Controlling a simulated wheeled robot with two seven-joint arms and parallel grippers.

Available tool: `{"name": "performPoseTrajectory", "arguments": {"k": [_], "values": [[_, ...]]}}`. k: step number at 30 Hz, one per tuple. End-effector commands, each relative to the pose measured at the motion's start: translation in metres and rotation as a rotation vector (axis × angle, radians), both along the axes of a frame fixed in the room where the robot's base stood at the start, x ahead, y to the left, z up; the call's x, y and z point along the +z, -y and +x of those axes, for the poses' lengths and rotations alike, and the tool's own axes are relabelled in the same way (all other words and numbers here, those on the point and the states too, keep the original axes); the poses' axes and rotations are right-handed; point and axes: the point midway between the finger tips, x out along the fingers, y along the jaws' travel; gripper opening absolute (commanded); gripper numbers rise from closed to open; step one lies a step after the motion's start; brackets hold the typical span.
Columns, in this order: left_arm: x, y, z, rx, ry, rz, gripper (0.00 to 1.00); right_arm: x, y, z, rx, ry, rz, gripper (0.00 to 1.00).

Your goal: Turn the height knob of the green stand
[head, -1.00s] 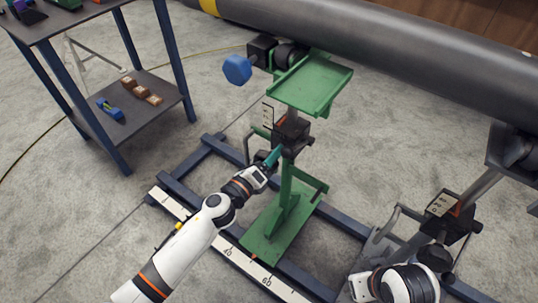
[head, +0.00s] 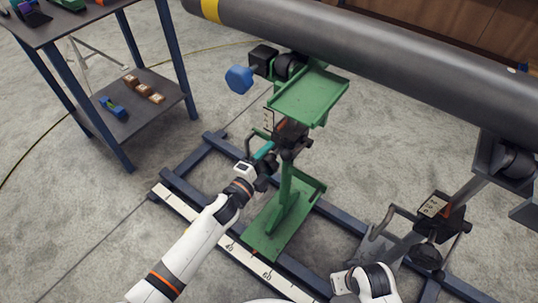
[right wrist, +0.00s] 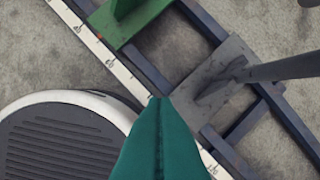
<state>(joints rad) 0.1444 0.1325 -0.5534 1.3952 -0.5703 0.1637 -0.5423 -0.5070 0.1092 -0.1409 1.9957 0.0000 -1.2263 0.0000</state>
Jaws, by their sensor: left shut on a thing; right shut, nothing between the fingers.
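The green stand (head: 284,215) stands on the blue floor frame, with its green tray (head: 310,95) below the pipe. A dark height block (head: 291,132) with a dark knob (head: 288,154) sits on its post. My left gripper (head: 268,149), with teal fingers, is at the left side of that block, shut on the height knob; the fingers and block partly hide the grip. My right wrist is at the bottom of the head view. In the right wrist view my right gripper (right wrist: 160,105) is shut and empty above the frame.
A large grey pipe (head: 400,62) runs across above the stand. A blue hexagonal knob (head: 239,79) juts out beside its roller. A grey stand (head: 435,212) is at the right. A shelf table (head: 130,110) is at the left. A white scale (head: 235,250) runs along the frame.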

Motion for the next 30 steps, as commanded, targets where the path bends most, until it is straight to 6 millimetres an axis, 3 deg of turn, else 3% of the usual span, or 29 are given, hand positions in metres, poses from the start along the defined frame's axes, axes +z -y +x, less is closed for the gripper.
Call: {"name": "performPoseTrajectory", "arguments": {"k": [12,30], "values": [[0.000,-0.001,0.000,0.002,-0.144,-0.198,0.39,-0.044,0.000,-0.008,0.004,-0.025,-0.002,0.00],[-0.002,-0.001,0.000,0.002,-0.179,-0.242,0.39,-0.054,0.001,-0.011,0.006,-0.029,-0.003,0.00]]}}
